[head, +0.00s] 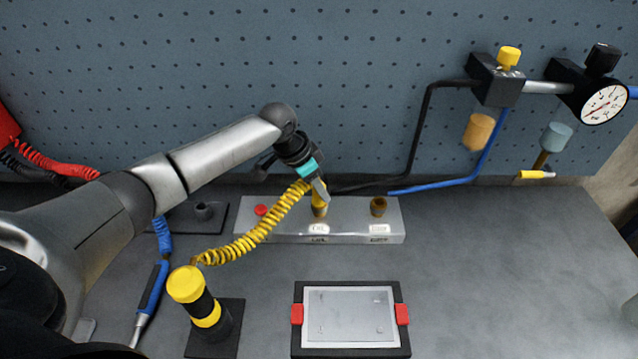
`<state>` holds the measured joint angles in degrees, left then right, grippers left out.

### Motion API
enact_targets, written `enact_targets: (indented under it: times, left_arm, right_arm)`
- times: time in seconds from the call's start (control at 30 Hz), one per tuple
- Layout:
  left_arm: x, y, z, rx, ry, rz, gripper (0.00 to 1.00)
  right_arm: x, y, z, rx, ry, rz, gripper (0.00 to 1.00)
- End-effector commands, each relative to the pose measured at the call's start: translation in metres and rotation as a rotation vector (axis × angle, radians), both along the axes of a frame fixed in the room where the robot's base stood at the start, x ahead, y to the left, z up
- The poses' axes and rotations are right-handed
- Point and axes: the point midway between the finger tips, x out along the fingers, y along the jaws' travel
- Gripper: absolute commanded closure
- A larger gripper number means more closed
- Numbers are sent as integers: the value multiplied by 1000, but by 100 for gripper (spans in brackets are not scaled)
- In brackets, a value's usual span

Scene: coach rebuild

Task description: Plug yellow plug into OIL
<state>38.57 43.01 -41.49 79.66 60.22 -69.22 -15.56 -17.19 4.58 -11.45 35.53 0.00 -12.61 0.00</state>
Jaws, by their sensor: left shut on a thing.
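My left gripper (321,191) reaches in from the left and points down at the metal socket block (277,226). It is shut on the yellow plug (319,204), which is upright at the block's left socket, above a small label too blurred to read surely. The fingers partly hide the plug and the socket rim, so I cannot tell how deep it sits. A yellow coiled cable (251,238) runs from the plug to a black and yellow post (187,283). The block's right socket (378,206) is empty and has its own label. My right gripper is not in view.
A red button (261,210) is on the block's left end. A framed plate (349,316) with red clips lies in front. A blue-handled tool (152,290) lies at left. Hoses and a gauge (604,104) are on the pegboard. The bench at right is clear.

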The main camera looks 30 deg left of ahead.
Motion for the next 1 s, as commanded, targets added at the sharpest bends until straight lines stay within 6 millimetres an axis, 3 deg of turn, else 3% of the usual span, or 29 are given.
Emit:
enact_targets:
  times: [0.17, 0.2, 0.5, 0.8, 1.0]
  left_arm:
    - [3, -1, 5, -4, -12, 1, 100]
    - [3, -1, 5, -4, -12, 1, 59]
    - [2, 0, 4, -3, -9, 0, 26]
    - [1, 0, 5, -1, -8, 0, 26]
    - [-5, 6, 27, 1, -10, -1, 26]
  right_arm:
    - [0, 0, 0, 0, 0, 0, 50]
    - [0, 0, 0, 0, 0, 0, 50]
    - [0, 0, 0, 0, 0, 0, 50]
    - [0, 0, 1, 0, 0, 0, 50]
    - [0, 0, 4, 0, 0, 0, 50]
